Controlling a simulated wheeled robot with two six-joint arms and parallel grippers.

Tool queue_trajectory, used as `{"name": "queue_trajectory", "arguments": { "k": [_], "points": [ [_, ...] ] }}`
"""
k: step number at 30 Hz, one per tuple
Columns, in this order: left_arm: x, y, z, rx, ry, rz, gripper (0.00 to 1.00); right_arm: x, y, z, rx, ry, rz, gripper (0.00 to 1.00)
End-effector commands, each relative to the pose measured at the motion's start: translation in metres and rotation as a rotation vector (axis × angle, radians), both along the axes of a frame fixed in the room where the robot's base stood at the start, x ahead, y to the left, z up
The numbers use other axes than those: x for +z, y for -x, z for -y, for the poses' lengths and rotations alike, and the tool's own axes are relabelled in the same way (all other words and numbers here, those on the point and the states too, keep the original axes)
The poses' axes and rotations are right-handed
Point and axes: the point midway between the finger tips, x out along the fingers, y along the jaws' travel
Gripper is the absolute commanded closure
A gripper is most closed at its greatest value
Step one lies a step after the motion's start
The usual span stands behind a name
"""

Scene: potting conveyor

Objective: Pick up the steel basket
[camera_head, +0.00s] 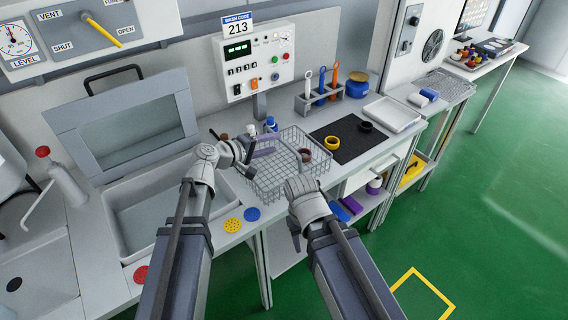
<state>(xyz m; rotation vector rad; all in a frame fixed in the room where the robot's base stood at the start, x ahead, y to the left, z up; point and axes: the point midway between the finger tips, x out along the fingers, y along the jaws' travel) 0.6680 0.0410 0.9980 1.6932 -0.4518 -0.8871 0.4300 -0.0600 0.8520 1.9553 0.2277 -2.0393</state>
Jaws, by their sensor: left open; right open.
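The steel basket (270,184) is a wire-mesh basket standing on the counter in the middle of the view. A brown-red ring-shaped piece and a purple piece show in or behind its mesh. My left gripper (247,160) is open at the basket's left side, close to its rim; I cannot tell whether it touches. My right gripper (297,226) is open in front of the basket's near right side, and its wrist hides part of that side. Its fingers are mostly hidden, and nothing shows held in either gripper.
An open-lidded basin (122,217) stands left of the basket. A black mat (352,152) with a yellow and a black ring lies to the right, beside a white tray (392,113). A control box (254,60) and tool rack (320,101) stand behind. Yellow and blue discs lie in front.

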Motion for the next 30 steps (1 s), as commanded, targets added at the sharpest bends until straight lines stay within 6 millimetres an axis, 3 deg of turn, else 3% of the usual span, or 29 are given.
{"name": "queue_trajectory", "arguments": {
  "k": [4,13,22,30],
  "points": [
    [-0.007,-0.012,0.012,-0.002,-0.001,0.001,0.50,-0.007,0.000,0.000,0.000,0.000,0.000,0.50],
    [-0.009,-0.019,0.021,-0.001,-0.002,0.000,0.50,-0.009,0.000,0.000,0.000,0.000,0.000,0.50],
    [-0.021,-0.046,0.051,-0.002,-0.002,0.000,0.50,-0.021,0.000,0.000,0.000,0.000,0.000,0.50],
    [-0.020,-0.047,0.053,0.000,-0.001,0.000,0.51,-0.020,0.000,0.000,0.000,0.000,0.000,0.50]
  ]
}}
